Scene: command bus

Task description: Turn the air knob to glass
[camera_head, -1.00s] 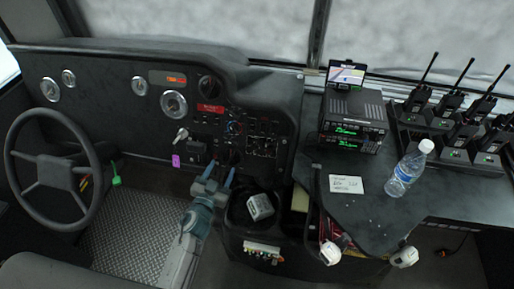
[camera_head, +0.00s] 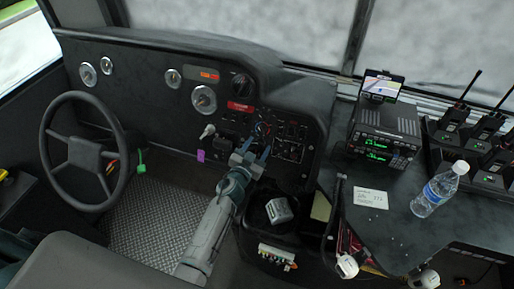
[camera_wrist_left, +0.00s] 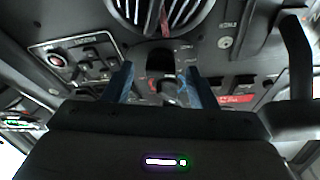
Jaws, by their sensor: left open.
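The black dash panel carries a small round dial with a blue and red ring (camera_head: 263,129), among switches and labels. I cannot read its markings, so I cannot tell whether it is the air knob. My left gripper (camera_head: 256,150) has blue fingers, spread apart and empty, just below this dial in the head view. In the left wrist view a small dark knob (camera_wrist_left: 170,88) shows between the spread fingers. I cannot tell whether the fingers touch it. My right gripper is not in view.
In the wrist view, a round slatted vent (camera_wrist_left: 163,14) is at the top and a switch panel (camera_wrist_left: 85,65) at left. The steering wheel (camera_head: 84,153) stands left of my arm. A water bottle (camera_head: 440,190) and radio unit (camera_head: 385,140) are on the right counter.

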